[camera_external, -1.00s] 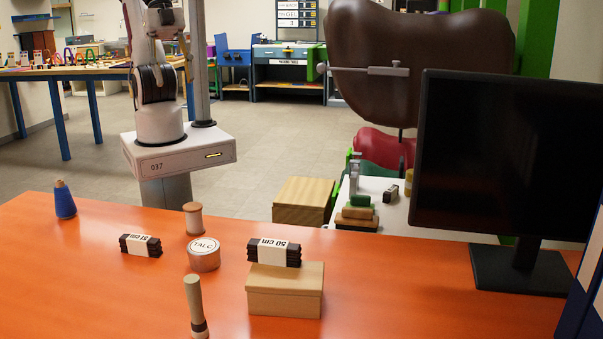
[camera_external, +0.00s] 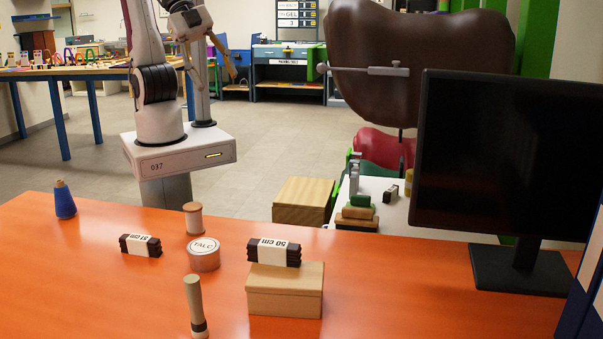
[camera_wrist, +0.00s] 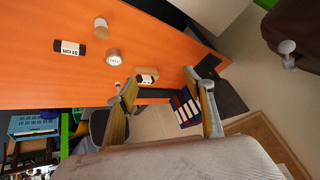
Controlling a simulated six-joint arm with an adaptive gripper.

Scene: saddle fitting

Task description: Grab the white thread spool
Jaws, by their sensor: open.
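The white thread spool (camera_external: 193,218) stands upright on the orange table (camera_external: 420,290), near its far edge, behind the round TALC tin (camera_external: 204,254). In the wrist view the spool (camera_wrist: 101,28) shows at the upper left, past the TALC tin (camera_wrist: 113,57). My gripper (camera_external: 223,58) is open and empty, high up beyond the far edge of the table and well apart from the spool. In the wrist view its two spread fingers (camera_wrist: 160,80) are at the lower middle, with the spool outside the gap between them.
A dark strap bundle (camera_external: 140,245) lies left of the tin. Another bundle (camera_external: 274,252) rests on a cardboard box (camera_external: 285,289). A blue cone spool (camera_external: 64,200) stands far left, a wooden-handled tool (camera_external: 195,306) in front. A monitor (camera_external: 508,155) blocks the right side.

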